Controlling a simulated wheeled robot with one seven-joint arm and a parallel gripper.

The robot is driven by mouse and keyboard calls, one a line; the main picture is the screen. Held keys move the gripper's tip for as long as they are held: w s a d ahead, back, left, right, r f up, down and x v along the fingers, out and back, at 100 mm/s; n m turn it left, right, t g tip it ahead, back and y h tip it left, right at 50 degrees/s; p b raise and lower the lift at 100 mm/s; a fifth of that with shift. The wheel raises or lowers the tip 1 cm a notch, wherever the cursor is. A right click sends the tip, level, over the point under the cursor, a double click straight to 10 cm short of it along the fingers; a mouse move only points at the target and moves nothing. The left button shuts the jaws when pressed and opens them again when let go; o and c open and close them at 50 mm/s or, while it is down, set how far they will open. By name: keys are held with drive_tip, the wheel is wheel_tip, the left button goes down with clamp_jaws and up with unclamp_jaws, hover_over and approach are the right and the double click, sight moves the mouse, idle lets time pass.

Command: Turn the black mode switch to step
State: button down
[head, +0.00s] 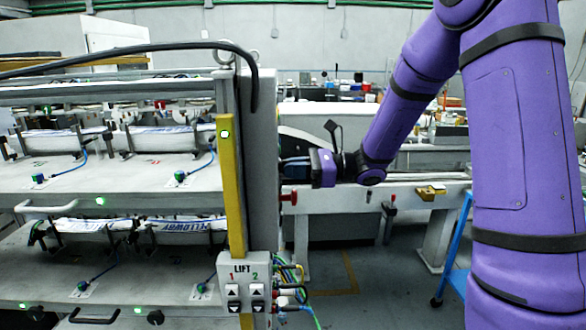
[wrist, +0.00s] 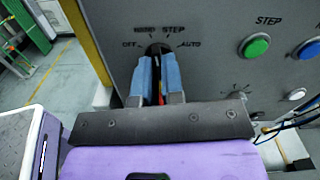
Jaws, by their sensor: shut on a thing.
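The black mode switch (wrist: 157,48) is on a grey panel in the wrist view, below the labels OFF, HAND, STEP and AUTO. My gripper (wrist: 157,62) has its two blue fingers shut around the switch, one on each side. A strip of red and yellow shows between the fingers. The fingers cover most of the switch, so I cannot tell exactly which label it points to. In the head view my gripper (head: 296,168) is at the right side of the grey machine, and the switch is hidden there.
A green STEP button (wrist: 256,46) and a white button (wrist: 297,94) are to the right on the panel. Cables (wrist: 282,130) hang at lower right. In the head view, a LIFT button box (head: 246,282) and a yellow post (head: 231,190) stand left of my gripper.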

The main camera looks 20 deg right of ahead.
drive_tip(key=m, duration=0.6)
drive_tip(key=shift+s, duration=0.1)
drive_tip(key=shift+m, duration=0.4)
drive_tip(key=c, duration=1.2)
unclamp_jaws()
drive_tip(key=shift+c, duration=0.2)
drive_tip(key=v, duration=1)
drive_tip(key=shift+s+d, duration=0.15)
drive_tip(key=shift+d, duration=0.2)
